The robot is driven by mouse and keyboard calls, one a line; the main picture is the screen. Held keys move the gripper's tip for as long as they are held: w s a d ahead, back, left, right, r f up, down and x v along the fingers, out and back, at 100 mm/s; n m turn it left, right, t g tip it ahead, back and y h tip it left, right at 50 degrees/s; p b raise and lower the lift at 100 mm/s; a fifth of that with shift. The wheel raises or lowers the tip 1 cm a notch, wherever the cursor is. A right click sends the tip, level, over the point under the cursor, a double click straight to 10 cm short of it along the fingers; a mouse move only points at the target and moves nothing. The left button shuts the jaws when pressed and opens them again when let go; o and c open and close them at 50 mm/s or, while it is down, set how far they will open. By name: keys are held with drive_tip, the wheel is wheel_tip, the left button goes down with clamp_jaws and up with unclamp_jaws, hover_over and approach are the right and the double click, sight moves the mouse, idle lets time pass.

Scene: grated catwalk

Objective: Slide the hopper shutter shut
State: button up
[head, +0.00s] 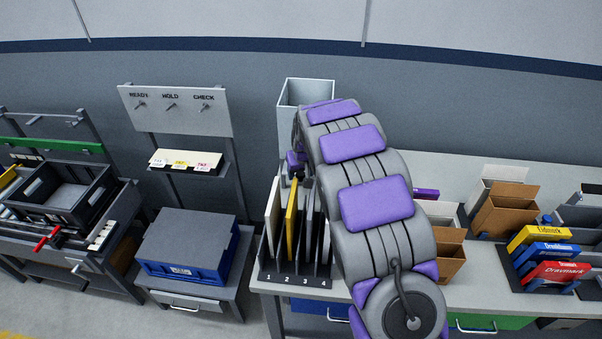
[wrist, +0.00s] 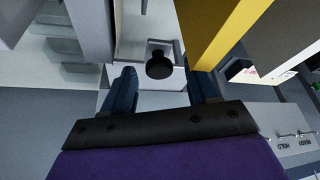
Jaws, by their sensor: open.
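A grey open-topped box, which looks like the hopper (head: 289,112), stands at the back of the bench in the head view, partly behind my arm. My gripper (wrist: 162,88) is open in the wrist view, with its two dark blue fingers apart. A black round knob (wrist: 159,66) on a small bracket shows between and just beyond the fingers, in front of a pale surface. It may be the shutter's handle; I cannot tell how far the shutter stands open. I see no contact between fingers and knob. In the head view my arm hides most of the gripper and the shutter.
A numbered slot rack (head: 297,274) holds upright boards below the gripper, including a yellow board (head: 291,218). The yellow board (wrist: 222,32) passes close to one finger in the wrist view. Brown bins (head: 503,212) and coloured boxes (head: 545,255) stand right; a blue crate (head: 186,258) stands left.

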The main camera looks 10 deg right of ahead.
drive_tip(key=shift+w+a+f, duration=0.1)
drive_tip(key=shift+a+f, duration=0.05)
drive_tip(key=shift+f, duration=0.1)
drive_tip(key=shift+d, duration=0.25)
drive_tip(key=shift+c, duration=1.3)
drive_tip(key=shift+a, duration=0.1)
drive_tip(key=c, duration=0.8)
drive_tip(key=shift+w+d+r+p, duration=0.1)
drive_tip(key=shift+w+d+p, duration=0.25)
drive_tip(key=shift+w, duration=0.55)
drive_tip(key=shift+w+d+f+p, duration=0.1)
drive_tip(key=shift+w+d+p, duration=0.15)
drive_tip(key=shift+w+p, duration=0.5)
drive_tip(key=shift+w+d+r+p, duration=0.15)
drive_tip(key=shift+w+d, duration=0.15)
drive_tip(key=shift+w, duration=0.8)
